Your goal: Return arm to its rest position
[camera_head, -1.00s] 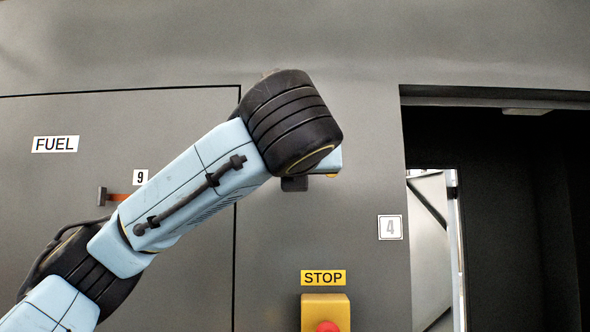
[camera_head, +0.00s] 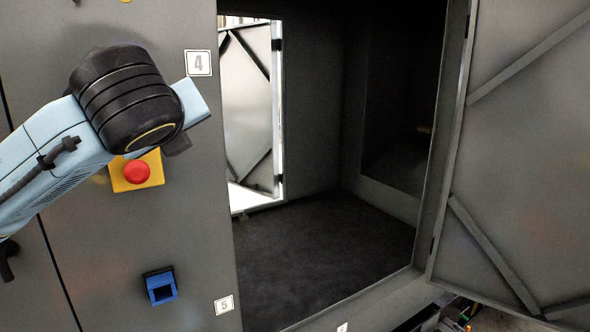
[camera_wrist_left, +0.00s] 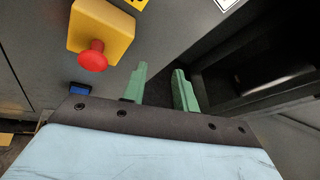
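My left arm (camera_head: 125,100) comes in from the left in the head view, in front of the grey enclosure wall. Its wrist covers part of the wall just above a yellow box with a red stop button (camera_head: 137,172); the gripper fingers are hidden there. In the left wrist view my left gripper (camera_wrist_left: 160,85) has two green fingers, apart, with nothing between them. The red stop button (camera_wrist_left: 92,56) shows there to the left of the fingers, apart from them. My right arm and gripper are in neither view.
The enclosure has a dark open compartment (camera_head: 320,240) right of the arm. Its open door (camera_head: 530,150) stands at the far right. A blue socket-like fitting (camera_head: 160,286) sits low on the wall. Labels 4 (camera_head: 198,63) and 5 (camera_head: 224,305) mark the wall.

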